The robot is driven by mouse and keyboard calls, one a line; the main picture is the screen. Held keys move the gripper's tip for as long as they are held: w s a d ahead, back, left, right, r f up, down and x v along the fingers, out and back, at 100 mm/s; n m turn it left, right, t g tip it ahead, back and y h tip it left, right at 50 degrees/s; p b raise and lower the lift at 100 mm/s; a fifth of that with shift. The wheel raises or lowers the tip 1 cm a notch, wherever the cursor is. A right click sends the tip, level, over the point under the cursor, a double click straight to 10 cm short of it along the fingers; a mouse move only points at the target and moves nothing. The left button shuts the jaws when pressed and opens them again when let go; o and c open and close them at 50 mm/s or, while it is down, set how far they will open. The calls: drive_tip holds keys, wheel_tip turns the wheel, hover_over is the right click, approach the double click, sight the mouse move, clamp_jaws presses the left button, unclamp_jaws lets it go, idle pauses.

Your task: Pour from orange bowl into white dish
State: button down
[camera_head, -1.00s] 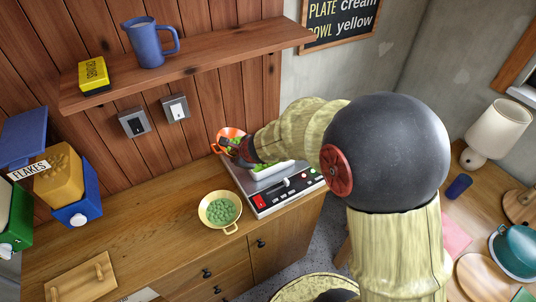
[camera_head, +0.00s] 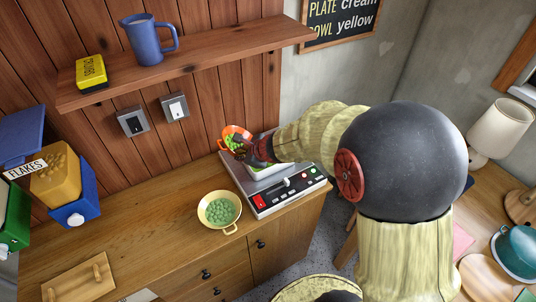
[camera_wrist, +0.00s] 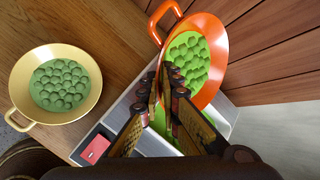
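The orange bowl (camera_head: 225,131) holds green round pieces and is raised above the back of the scale, apparently tilted. In the wrist view the orange bowl (camera_wrist: 222,62) shows a loop handle and green pieces inside. My gripper (camera_head: 246,149) is at its near rim; in the wrist view the fingers (camera_wrist: 168,82) close in on that rim, though the contact is partly hidden. The white dish (camera_head: 262,175) sits on the scale under my gripper, mostly covered by it. Some green shows between the fingers in the wrist view; I cannot tell whose contents it is.
The scale (camera_head: 290,193) stands on the wooden counter against the plank wall. A yellow two-handled bowl (camera_head: 204,220) of green pieces stands to its left. A shelf (camera_head: 200,62) with a blue mug (camera_head: 148,45) and a yellow box (camera_head: 91,72) hangs above.

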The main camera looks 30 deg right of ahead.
drive_tip(key=shift+s+d+f+m+t+y+b, duration=0.15)
drive_tip(key=shift+s+d+m+t+y+b, duration=0.1)
drive_tip(key=shift+d+y+b, duration=0.3)
drive_tip(key=shift+s+d+f+m+t+y+b, duration=0.15)
drive_tip(key=shift+d+t+y+b, duration=0.15)
drive_tip(key=shift+d, duration=0.3)
idle(0.4)
drive_tip(key=shift+s+d+r+m+t+y, duration=0.1)
drive_tip(key=shift+d+r+m+t+y, duration=0.3)
drive_tip(key=shift+y, duration=0.35)
idle(0.5)
drive_tip(key=shift+s+d+r+m+t+y+b, duration=0.2)
drive_tip(key=shift+d+r+m+t+y, duration=0.15)
drive_tip(key=shift+d+y, duration=0.25)
drive_tip(key=shift+s+d+r+m+t+y+b, duration=0.2)
drive_tip(key=shift+d+r+m+t+y, duration=0.1)
drive_tip(key=shift+d+y, duration=0.25)
idle(1.5)
drive_tip(key=shift+s+d+r+m+t+y+b, duration=0.1)
drive_tip(key=shift+s+d+m+t+y+b, duration=0.2)
drive_tip(key=shift+d, duration=0.25)
drive_tip(key=shift+s+d+m+t+y+b, duration=0.1)
drive_tip(key=shift+d+t+y+b, duration=0.2)
drive_tip(key=shift+d, duration=0.25)
idle(0.4)
drive_tip(key=shift+s+d+r+m+t+y, duration=0.1)
drive_tip(key=shift+s+d+m+t+y, duration=0.05)
drive_tip(key=shift+d+m+t+y, duration=0.3)
idle(0.6)
